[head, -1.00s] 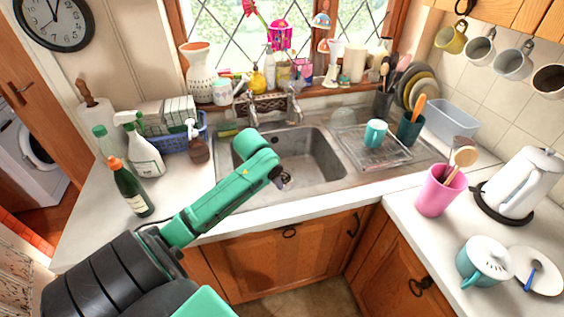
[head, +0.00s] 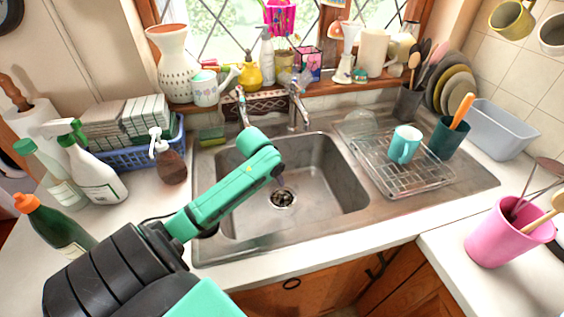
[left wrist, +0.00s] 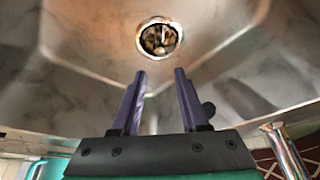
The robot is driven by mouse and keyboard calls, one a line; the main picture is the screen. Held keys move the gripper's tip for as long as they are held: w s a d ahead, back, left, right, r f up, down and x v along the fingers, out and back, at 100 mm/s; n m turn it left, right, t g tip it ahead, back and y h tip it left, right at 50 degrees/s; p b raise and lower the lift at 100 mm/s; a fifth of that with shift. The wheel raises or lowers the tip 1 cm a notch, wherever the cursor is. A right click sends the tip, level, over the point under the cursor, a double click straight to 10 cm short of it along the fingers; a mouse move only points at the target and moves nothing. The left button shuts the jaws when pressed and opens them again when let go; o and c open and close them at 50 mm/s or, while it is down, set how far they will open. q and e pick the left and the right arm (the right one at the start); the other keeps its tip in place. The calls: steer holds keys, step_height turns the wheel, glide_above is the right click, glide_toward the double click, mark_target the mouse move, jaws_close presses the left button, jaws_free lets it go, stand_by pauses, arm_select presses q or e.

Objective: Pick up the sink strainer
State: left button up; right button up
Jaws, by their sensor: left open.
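The sink strainer (head: 283,199) is a small round metal piece with dark and light bits inside, sitting in the drain of the sink basin (head: 340,185). In the left wrist view the strainer (left wrist: 159,38) shows at the top centre, beyond the fingertips. My left gripper (head: 281,184) reaches into the sink area just short of the strainer in the head view, mostly hidden behind its own arm. In the left wrist view its two purple fingers (left wrist: 160,72) are apart with nothing between them. My right gripper is not in view.
Two taps (head: 294,105) rise at the sink's back edge. A wire rack (head: 420,180) with a teal mug (head: 404,145) stands on the right drainer. A brown soap bottle (head: 168,162) and a blue basket (head: 130,157) stand left. A pink cup (head: 492,237) is at the right.

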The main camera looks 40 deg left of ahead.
mark_target(281, 192)
arm_select(q)
steer(key=x, duration=1.3)
steer(key=shift+s, duration=0.2)
jaws_close()
